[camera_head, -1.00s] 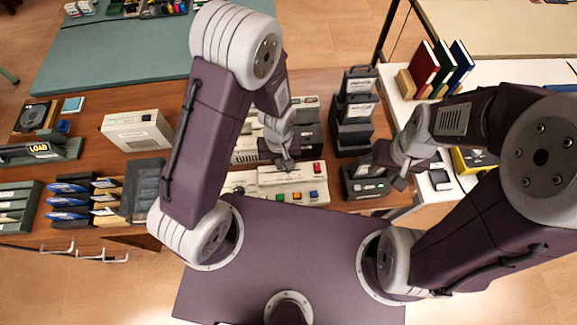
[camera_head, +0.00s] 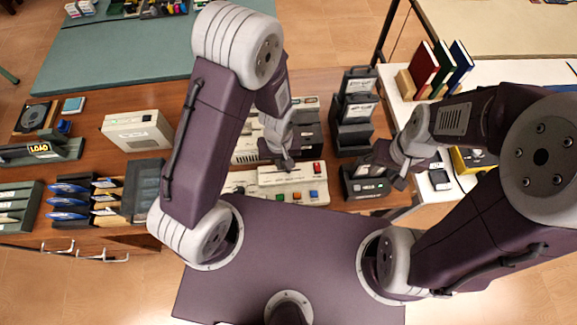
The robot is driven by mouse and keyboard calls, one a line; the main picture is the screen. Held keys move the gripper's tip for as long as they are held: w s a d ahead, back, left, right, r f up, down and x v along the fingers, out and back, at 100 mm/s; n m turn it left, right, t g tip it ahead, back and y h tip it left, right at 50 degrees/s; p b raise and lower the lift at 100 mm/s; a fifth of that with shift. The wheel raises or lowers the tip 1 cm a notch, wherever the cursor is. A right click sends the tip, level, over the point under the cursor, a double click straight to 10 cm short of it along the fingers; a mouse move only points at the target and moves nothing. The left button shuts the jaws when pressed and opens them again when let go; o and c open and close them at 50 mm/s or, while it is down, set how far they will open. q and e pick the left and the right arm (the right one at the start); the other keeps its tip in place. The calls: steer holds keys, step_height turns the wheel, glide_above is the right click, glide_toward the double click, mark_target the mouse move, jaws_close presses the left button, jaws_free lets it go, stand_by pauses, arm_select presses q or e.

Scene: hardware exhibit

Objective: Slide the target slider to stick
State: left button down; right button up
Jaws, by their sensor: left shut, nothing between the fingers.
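A beige control panel (camera_head: 304,185) lies on the wooden table in front of my body, with red, green, orange and blue buttons on it. My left gripper (camera_head: 288,166) points down at the back edge of this panel, with its fingers shut and empty. I cannot tell whether it touches the panel. No slider can be made out clearly; my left arm and gripper hide part of the panel. My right gripper (camera_head: 401,184) hangs to the right, near a dark box with a small lit display (camera_head: 368,186). Its fingers are too small to read.
A dark stacked holder (camera_head: 352,136) stands behind the display box. A beige box (camera_head: 138,131) and dark trays (camera_head: 143,185) stand on the table at left. Upright books (camera_head: 441,68) stand on the white table at right. Bare wood shows between the left-hand items.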

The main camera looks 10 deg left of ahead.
arm_select(q)
steer(key=shift+f+b, duration=1.2)
steer(key=shift+f, duration=0.3)
steer(key=shift+w+d, duration=0.25)
steer(key=shift+d, duration=0.6)
steer(key=shift+w+d, duration=0.25)
steer(key=shift+d, duration=0.55)
stand_by(0.7)
steer(key=shift+s+a+p, duration=0.1)
steer(key=shift+a+p, duration=0.15)
steer(key=shift+p, duration=0.05)
step_height(320, 180, up, 7)
steer(key=p, duration=0.6)
steer(key=shift+r+p, duration=0.15)
steer(key=shift+p, duration=0.2)
